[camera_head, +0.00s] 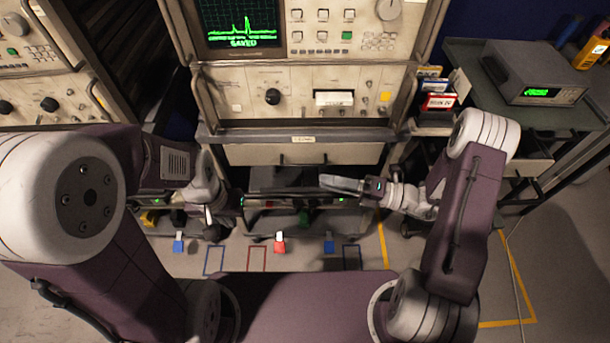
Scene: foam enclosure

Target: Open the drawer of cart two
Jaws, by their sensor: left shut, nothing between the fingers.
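The middle cart (215,133) carries a tall instrument rack and has a small label too blurred to read, so I cannot tell its number. Its beige drawer (255,154) sits under the top and looks shut, with a dark handle (303,163) on its front. My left gripper (236,203) is shut and empty, low and to the left of the handle. My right gripper (340,184) is below and to the right of the handle, its fingers pointing left. It appears apart from the handle, and its finger gap is unclear.
A dark cart (465,60) at right bears a grey meter (535,75) and has a drawer (530,167). Another rack (50,85) stands at left.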

